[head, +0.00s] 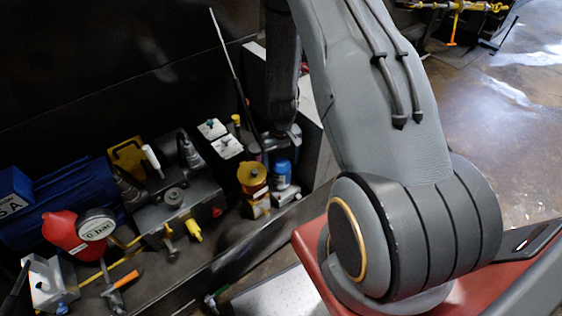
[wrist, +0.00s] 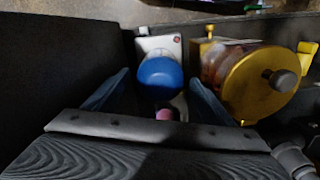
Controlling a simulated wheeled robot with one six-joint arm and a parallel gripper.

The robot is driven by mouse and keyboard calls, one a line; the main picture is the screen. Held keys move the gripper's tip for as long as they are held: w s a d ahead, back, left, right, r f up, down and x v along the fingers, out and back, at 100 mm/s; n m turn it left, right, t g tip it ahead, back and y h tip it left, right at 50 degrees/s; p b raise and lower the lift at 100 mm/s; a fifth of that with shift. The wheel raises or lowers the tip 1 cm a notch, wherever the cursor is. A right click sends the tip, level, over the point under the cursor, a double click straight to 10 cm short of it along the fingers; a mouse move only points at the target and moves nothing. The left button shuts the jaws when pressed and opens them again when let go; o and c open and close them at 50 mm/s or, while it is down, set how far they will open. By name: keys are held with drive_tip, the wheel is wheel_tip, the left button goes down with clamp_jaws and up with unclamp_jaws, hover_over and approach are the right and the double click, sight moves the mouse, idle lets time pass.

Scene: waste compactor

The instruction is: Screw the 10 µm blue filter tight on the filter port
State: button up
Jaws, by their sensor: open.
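The blue filter (wrist: 160,78) is a rounded blue cap with a pale body, at the upper middle of the wrist view. It stands at a whitish block (wrist: 152,43) that looks like its port; whether its thread is seated cannot be told. In the head view the blue filter (head: 281,170) is upright beside the yellow unit. My gripper (wrist: 158,84) is open, with one blue-grey finger on each side of the blue filter. Small gaps seem to show between fingers and filter. In the head view my arm hides much of the gripper.
A yellow-capped filter bowl (wrist: 258,85) stands close to the right finger; it also shows in the head view (head: 252,176). A dark wall (head: 120,60) rises behind.

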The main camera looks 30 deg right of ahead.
drive_tip(key=n, duration=0.3)
drive_tip(key=shift+n, duration=0.3)
drive_tip(key=n+p, duration=0.1)
drive_tip(key=n, duration=0.2)
drive_tip(key=shift+n, duration=0.4)
drive_tip(key=c, duration=1.2)
drive_tip(key=m, duration=0.5)
drive_tip(key=m, duration=0.5)
drive_tip(key=shift+m, duration=0.3)
